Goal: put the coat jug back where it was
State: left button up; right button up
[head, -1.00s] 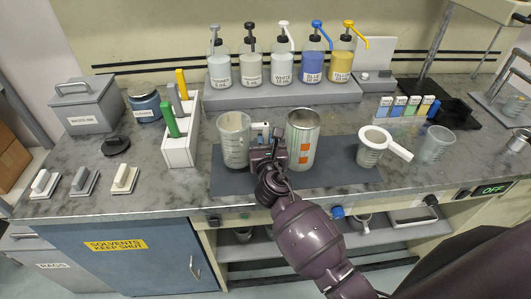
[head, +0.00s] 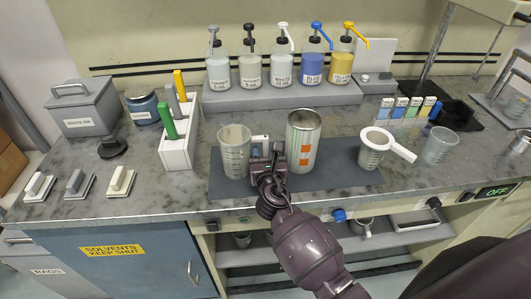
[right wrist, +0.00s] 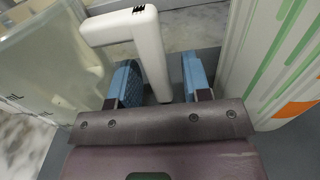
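The coat jug (head: 235,152), a translucent beaker with a white handle (head: 260,142), stands upright on the dark mat (head: 340,184), left of the tall striped can (head: 303,140). My right gripper (head: 267,155) is between the jug and the can. In the right wrist view, the jug (right wrist: 50,65) is on the left and its handle (right wrist: 150,50) comes down between the blue fingertips (right wrist: 160,88). The fingers are apart, with a gap beside the handle. My left gripper is not in view.
The can (right wrist: 275,60) is close on the gripper's right. A strainer cup (head: 373,152) stands at the mat's right end. Pump bottles (head: 283,72) line the back, and a white marker rack (head: 180,148) stands left of the mat. Bare counter lies in front of that rack.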

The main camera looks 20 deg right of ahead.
jog(key=shift+r, duration=0.2)
jog(key=v, duration=1.2)
dwell(0.4)
